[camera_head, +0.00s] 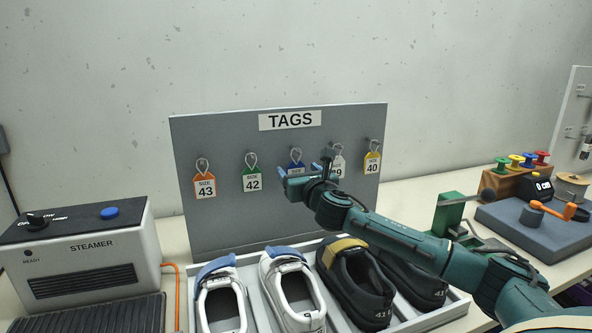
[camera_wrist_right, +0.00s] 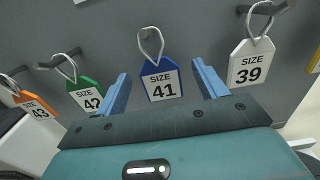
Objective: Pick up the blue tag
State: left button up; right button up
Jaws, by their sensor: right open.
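The blue tag (camera_wrist_right: 159,82) reads SIZE 41 and hangs by a wire loop from a peg on the grey TAGS board (camera_head: 225,130). In the head view the blue tag (camera_head: 296,167) is partly covered by my right gripper (camera_head: 304,177). In the right wrist view my right gripper (camera_wrist_right: 160,88) is open, with one blue finger on each side of the blue tag. I see no contact between the fingers and the tag. My left gripper is not in view.
Orange 43 (camera_head: 204,185), green 42 (camera_head: 252,178), white 39 (camera_head: 338,163) and yellow 40 (camera_head: 372,163) tags hang beside it. Shoes stand in a divided tray (camera_head: 257,299) below. A steamer (camera_head: 85,262) stands left; a green fixture (camera_head: 452,216) and spools stand right.

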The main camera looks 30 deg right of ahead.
jog(key=shift+x, duration=1.4)
jog(key=c, duration=1.1)
